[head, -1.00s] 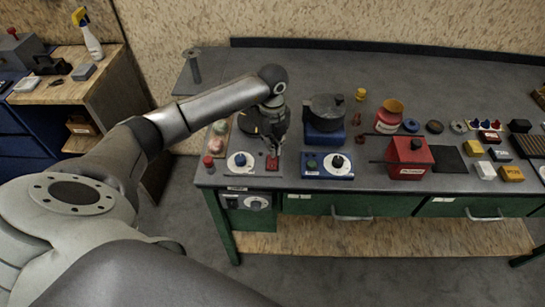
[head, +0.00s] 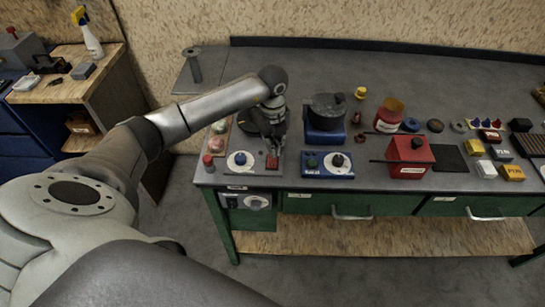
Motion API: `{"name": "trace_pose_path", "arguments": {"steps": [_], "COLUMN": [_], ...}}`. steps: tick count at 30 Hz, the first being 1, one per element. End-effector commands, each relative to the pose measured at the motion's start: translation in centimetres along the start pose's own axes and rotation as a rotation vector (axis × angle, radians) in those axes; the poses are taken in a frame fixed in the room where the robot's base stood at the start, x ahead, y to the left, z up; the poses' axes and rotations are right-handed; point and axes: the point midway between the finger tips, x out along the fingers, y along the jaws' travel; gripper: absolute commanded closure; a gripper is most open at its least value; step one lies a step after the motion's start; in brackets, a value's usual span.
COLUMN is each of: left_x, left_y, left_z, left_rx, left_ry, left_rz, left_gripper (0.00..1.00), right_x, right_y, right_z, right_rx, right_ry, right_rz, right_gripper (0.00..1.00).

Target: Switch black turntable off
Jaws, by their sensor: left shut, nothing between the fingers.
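The black turntable (head: 244,124) is a dark round plate on a grey base at the table's front left, partly hidden behind my left gripper. At the front of its base are a red square switch (head: 272,163) and a white dial with a dark blue knob (head: 240,160). I cannot tell which way the switch is set. My left gripper (head: 274,148) is shut and empty, pointing down just above and behind the red switch. The switch shows clear of the fingertips. My right gripper is out of view.
Right of the gripper stand a blue machine with a black drum (head: 325,112) and its blue control box (head: 327,164). A red box (head: 409,157) with a rod stands further right. A red knob (head: 208,160) is at the left front corner. The table's back is clear.

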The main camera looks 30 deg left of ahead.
Motion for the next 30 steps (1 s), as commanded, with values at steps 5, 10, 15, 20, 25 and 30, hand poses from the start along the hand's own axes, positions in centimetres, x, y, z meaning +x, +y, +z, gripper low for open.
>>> {"name": "trace_pose_path", "arguments": {"steps": [5, 10, 15, 20, 25, 30], "left_x": [0.00, 0.00, 0.05, 0.27, 0.54, 0.80], "left_y": [0.00, 0.00, 0.00, 0.01, 0.01, 0.01], "left_z": [0.00, 0.01, 0.01, 0.01, 0.00, -0.01], "left_rx": [0.000, 0.000, 0.000, 0.000, 0.000, 0.000], "left_ry": [0.000, 0.000, 0.000, 0.000, 0.000, 0.000], "left_rz": [0.000, 0.000, 0.000, 0.000, 0.000, 0.000], "left_gripper": [1.00, 1.00, 1.00, 1.00, 1.00, 1.00], "right_x": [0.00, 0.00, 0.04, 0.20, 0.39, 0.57], "right_y": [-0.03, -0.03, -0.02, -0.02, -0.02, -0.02], "right_z": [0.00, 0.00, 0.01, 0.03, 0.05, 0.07], "right_rx": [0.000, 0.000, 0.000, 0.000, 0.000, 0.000], "right_ry": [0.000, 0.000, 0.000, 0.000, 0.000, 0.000], "right_rz": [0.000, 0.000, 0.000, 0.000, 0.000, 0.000], "right_gripper": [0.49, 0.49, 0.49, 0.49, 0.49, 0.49]}}
